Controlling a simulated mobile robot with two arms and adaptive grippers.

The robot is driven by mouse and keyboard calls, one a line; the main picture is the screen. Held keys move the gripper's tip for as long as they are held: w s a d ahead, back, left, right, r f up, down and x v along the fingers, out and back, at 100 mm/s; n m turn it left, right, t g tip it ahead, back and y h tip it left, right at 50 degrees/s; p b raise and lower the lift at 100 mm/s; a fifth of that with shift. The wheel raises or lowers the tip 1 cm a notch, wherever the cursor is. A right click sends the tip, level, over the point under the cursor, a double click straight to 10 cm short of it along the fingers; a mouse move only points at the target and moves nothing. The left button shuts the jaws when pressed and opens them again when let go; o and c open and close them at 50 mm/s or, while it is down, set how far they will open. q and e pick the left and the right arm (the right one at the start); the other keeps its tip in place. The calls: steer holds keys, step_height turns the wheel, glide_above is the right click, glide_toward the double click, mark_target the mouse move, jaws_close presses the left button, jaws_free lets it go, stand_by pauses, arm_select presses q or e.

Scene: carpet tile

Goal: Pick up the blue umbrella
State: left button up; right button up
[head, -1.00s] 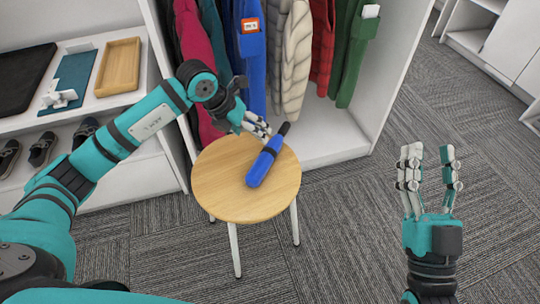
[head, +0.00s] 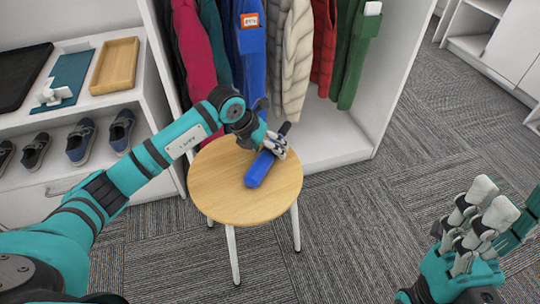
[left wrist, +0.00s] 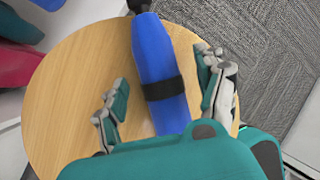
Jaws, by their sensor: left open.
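The blue umbrella (head: 260,168) is folded and lies on a round wooden stool (head: 222,203), its dark handle pointing toward the wardrobe. My left gripper (head: 275,143) is over the handle half of the umbrella and hides part of it. In the left wrist view the umbrella (left wrist: 155,52), with a black strap, lies between the spread fingers of my left gripper (left wrist: 165,95), and gaps show on both sides. My right gripper (head: 485,215) is at the lower right, away from the stool, with its fingers apart.
A white wardrobe with hanging coats (head: 297,55) stands right behind the stool. A shelf at the left holds a wooden tray (head: 115,65) and shoes (head: 80,141). Grey carpet (head: 350,220) is clear right of the stool.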

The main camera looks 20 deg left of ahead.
arm_select(q)
steer(key=shift+w+d+f, duration=0.1)
steer(key=shift+w+f, duration=0.05)
steer(key=shift+f, duration=0.25)
jaws_close()
steer(key=shift+r, duration=0.1)
